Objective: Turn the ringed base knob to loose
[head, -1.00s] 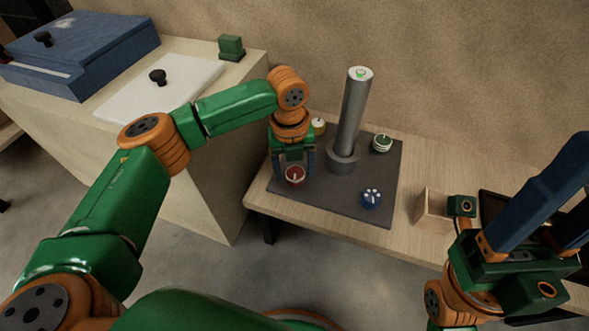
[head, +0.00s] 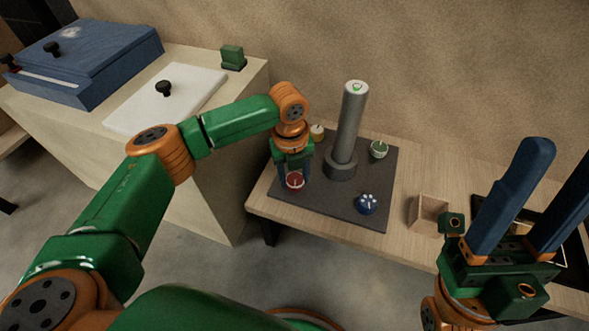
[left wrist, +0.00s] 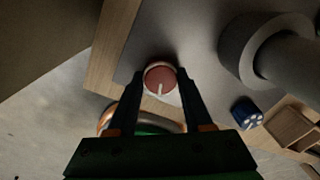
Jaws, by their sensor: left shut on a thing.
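A dark grey base plate (head: 257,189) carries a grey upright column (head: 350,125) and several knobs. A red knob (head: 295,181) with a pale pointer line sits near its left front edge. My left gripper (head: 295,179) points down and is shut on this red knob. In the left wrist view, the red knob (left wrist: 160,78) lies between the two fingertips (left wrist: 161,73), its pointer toward the palm. A green knob (head: 379,149) with pale markings is right of the column. A blue knob (head: 367,204) with white dots is at the front right. My right gripper (head: 561,158) is open and empty.
A yellowish knob (head: 317,132) stands behind my left gripper. An open wooden box (head: 428,214) and a black tray (head: 482,206) are on the bench to the right. A taller counter at left holds a blue case (head: 85,55) and a white lid (head: 190,85).

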